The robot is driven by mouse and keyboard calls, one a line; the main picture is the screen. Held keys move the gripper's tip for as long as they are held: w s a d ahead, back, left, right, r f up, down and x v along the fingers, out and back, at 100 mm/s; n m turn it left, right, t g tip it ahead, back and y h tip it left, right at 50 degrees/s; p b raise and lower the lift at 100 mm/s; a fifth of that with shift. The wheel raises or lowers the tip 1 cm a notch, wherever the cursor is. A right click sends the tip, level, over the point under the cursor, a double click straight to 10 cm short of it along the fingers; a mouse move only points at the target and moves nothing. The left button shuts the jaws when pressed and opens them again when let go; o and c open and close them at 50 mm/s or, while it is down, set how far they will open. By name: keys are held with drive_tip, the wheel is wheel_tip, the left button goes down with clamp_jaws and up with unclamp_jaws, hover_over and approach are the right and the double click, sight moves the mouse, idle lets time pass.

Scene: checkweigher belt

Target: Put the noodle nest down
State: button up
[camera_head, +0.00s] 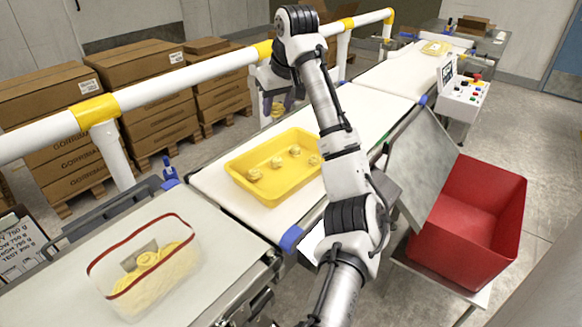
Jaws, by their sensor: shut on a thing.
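My gripper (275,98) is raised behind the yellow tray, near the white guard rail. It is shut on a small yellowish noodle nest (278,109), which hangs below it, clear of the belt; the view is small and partly dark there. The yellow tray (238,178) lies on the white belt below and holds several noodle nests (294,151), spaced apart. My arm covers the tray's right end.
A clear bin with a red rim (117,244) holds more noodle nests and a grey object on the left belt. A red bin (478,200) stands right of a tilted grey panel (418,165). A white rail (180,80) runs behind.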

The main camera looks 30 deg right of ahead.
sight(277, 176)
wheel_tip(277, 176, down, 19)
drive_tip(key=p, duration=0.3)
drive_tip(key=shift+f, duration=0.1)
drive_tip(key=shift+f, duration=0.1)
drive_tip(key=o, duration=0.7)
drive_tip(key=b+v, duration=0.3)
drive_tip(key=v, duration=0.9)
